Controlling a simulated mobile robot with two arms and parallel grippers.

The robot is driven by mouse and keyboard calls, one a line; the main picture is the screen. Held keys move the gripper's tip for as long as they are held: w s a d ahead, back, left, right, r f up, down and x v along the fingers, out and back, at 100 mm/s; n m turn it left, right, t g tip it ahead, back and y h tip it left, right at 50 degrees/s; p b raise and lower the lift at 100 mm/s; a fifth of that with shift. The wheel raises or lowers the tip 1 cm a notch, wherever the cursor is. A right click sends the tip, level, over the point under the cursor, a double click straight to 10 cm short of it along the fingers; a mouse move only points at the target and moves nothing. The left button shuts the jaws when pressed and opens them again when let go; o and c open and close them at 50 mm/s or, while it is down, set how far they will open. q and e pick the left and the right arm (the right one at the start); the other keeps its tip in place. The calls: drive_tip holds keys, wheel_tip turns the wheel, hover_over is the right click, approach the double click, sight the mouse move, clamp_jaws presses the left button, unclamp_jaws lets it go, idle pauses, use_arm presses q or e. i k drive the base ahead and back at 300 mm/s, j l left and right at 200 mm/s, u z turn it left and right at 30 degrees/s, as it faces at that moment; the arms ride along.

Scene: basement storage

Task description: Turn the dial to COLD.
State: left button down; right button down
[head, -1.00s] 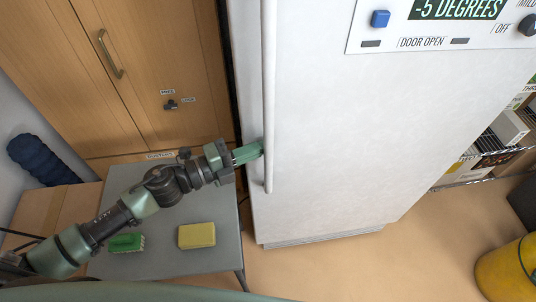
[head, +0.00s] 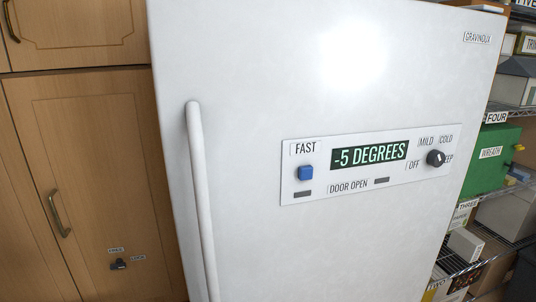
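The dial (head: 435,158) is a dark round knob at the right end of the white control panel (head: 293,170) on the front of the white freezer (head: 290,240). The display (head: 370,155) reads -5 DEGREES. Neither of my grippers is in view.
A blue button (head: 306,173) sits under the FAST label. A long vertical door handle (head: 201,200) runs down the freezer's left side. A wooden cabinet (head: 95,180) stands at left, wire shelves with a green box (head: 490,160) at right. The space before the panel looks clear.

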sight(436, 159)
drive_tip(key=k+l, duration=0.1)
drive_tip(key=l, duration=0.25)
drive_tip(key=k+l, duration=0.15)
drive_tip(key=l, duration=0.2)
drive_tip(key=k+l, duration=0.1)
drive_tip(key=l, duration=0.25)
drive_tip(key=k+l, duration=0.1)
drive_tip(key=l, duration=0.25)
drive_tip(key=k+l, duration=0.15)
drive_tip(key=l, duration=0.25)
